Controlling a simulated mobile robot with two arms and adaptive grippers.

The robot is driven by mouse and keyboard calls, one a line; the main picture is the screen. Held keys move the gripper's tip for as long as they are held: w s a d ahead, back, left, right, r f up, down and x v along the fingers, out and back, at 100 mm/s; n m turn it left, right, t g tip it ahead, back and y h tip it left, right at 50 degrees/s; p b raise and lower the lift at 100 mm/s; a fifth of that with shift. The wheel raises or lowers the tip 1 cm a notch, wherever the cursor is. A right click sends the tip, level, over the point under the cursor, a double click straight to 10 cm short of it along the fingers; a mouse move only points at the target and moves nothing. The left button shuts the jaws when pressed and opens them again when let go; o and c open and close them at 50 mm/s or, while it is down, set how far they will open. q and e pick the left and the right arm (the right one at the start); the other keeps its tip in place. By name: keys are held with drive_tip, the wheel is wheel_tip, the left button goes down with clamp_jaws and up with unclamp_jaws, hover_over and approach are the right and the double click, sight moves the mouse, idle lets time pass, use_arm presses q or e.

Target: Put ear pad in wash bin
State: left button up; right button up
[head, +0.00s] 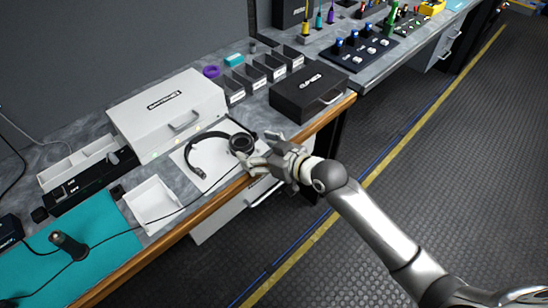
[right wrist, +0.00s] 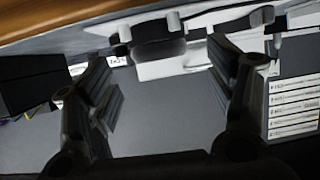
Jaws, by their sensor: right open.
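A black headset (head: 209,136) lies on a white sheet on the bench, with a round dark ear cup and pad (head: 242,143) at its right end. My right gripper (head: 259,149) is beside that ear cup, close to the bench's front edge; I cannot tell whether they touch. In the right wrist view its two fingers (right wrist: 160,85) are spread, with no object clearly held between them. An open, empty white tray (head: 137,211) stands on the bench left of the headset; I cannot read a label marking it as the wash bin. My left gripper is out of view.
A large white case (head: 158,105) stands behind the headset and a black case (head: 311,83) to its right. Several small dark labelled bins (head: 247,80) line the back. A teal mat (head: 97,222) with a cabled dark tool lies at left. The floor at right is clear.

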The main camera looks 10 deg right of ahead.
drive_tip(key=v, duration=0.6)
drive_tip(key=shift+s, duration=0.3)
drive_tip(key=shift+d+r, duration=0.1)
drive_tip(key=shift+d, duration=0.05)
